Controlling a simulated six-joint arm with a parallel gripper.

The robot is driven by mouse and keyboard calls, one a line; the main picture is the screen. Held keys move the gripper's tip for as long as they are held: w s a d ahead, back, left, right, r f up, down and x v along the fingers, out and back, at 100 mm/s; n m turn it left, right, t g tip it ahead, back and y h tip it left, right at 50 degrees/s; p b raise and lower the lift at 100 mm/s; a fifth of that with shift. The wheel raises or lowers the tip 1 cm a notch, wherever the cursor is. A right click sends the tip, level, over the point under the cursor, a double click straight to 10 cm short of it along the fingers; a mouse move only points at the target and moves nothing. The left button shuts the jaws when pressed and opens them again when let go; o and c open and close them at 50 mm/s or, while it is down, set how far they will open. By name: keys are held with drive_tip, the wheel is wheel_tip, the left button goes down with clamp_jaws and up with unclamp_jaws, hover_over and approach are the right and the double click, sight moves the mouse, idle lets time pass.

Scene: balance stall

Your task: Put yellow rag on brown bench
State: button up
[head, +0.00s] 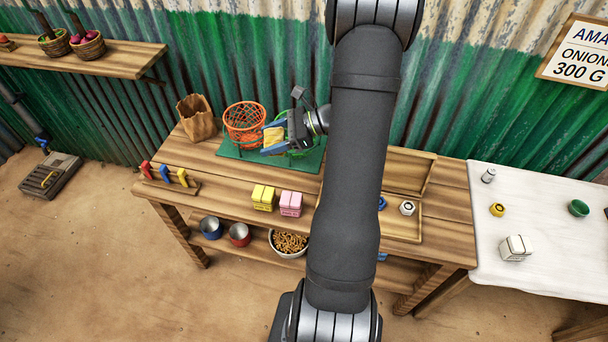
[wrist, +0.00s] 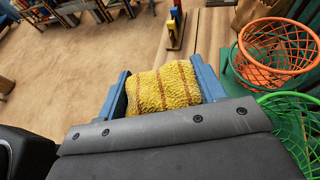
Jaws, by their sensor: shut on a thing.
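The yellow rag (head: 273,135) is clamped between the blue fingers of my gripper (head: 272,140). In the wrist view the rag (wrist: 163,88) is a bunched, knobbly yellow cloth with brown stripes, filling the space between the fingers. The brown bench (head: 225,178) is the long wooden table in the middle of the head view. My gripper appears above the back left part of the bench, beside the orange basket and over the green basket. The rag's height above the bench is hard to judge.
The orange wire basket (head: 245,117) and green wire basket (wrist: 294,120) stand on a green mat (head: 232,153). A paper bag (head: 196,117) stands to the left. Yellow (head: 263,197) and pink (head: 290,203) blocks are near the front edge. Bare wood lies left of them.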

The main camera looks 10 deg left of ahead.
drive_tip(key=s+f+n+g+h, duration=0.35)
drive_tip(key=s+n+h, duration=0.35)
drive_tip(key=n+h, duration=0.35)
drive_tip(key=s+f+n+g+h, duration=0.2)
drive_tip(key=s+n+g+h, duration=0.3)
drive_tip(key=n+h, duration=0.55)
drive_tip(key=w+r+n+t, duration=0.2)
drive_tip(key=r+n+t, duration=0.1)
drive_tip(key=n+t, duration=0.8)
drive_tip(key=w+r+n+t, duration=0.1)
drive_tip(key=r+n+t, duration=0.2)
drive_tip(key=n+t, duration=0.8)
drive_tip(key=a+r+n+t+y, duration=0.4)
drive_tip(key=a+r+n+y, duration=0.35)
drive_tip(key=a, duration=0.35)
hover_over(238, 205)
wheel_tip(238, 205, down, 19)
drive_tip(key=shift+y, duration=0.25)
drive_tip(key=shift+f, duration=4.3)
drive_tip(key=shift+f, duration=0.1)
